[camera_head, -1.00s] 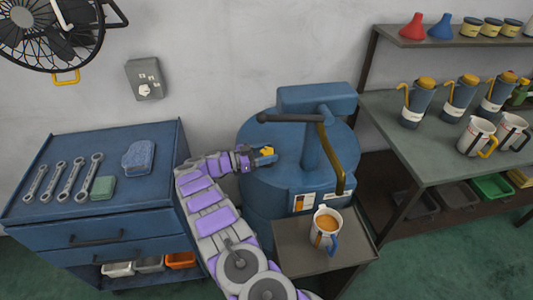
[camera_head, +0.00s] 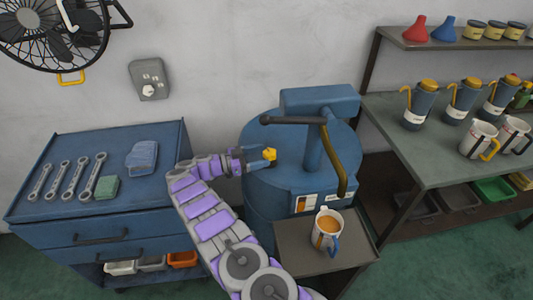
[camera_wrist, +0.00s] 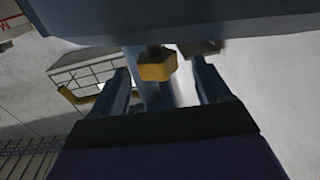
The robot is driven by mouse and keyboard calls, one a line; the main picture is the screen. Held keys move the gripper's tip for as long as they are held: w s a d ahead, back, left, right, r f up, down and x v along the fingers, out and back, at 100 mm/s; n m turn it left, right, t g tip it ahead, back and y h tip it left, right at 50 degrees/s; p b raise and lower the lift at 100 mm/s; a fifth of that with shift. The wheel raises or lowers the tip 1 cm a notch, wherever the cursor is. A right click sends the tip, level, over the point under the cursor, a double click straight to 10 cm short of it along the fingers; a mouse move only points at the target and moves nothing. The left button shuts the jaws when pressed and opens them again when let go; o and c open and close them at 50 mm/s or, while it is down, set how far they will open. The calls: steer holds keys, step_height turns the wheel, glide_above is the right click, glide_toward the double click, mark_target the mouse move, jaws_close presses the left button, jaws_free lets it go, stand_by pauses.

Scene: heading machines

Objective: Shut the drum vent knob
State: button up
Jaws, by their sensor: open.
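The blue drum (camera_head: 262,210) stands in the middle of the head view. Its yellow vent knob (camera_head: 270,154) sits on the left part of the top. My gripper (camera_head: 264,160) comes in from the left, low over the drum top, with its fingertips right by the knob. In the wrist view the knob (camera_wrist: 157,66) appears just beyond and between the two spread fingers (camera_wrist: 162,82). The fingers look apart from the knob. Whether the vent is open or shut cannot be told.
A dark bar (camera_head: 290,120) and a brass lever (camera_head: 334,160) rise from the drum. A mug (camera_head: 327,232) stands on a small tray (camera_head: 290,250) in front. A blue tool cabinet (camera_head: 60,220) is left; a bench (camera_head: 425,150) with canisters and mugs is right.

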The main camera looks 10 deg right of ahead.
steer(key=shift+s+a+f, duration=0.1)
steer(key=shift+s+a, duration=0.05)
steer(key=shift+a, duration=0.75)
steer(key=shift+s+a, duration=0.1)
steer(key=shift+a, duration=0.8)
steer(key=shift+o, duration=0.2)
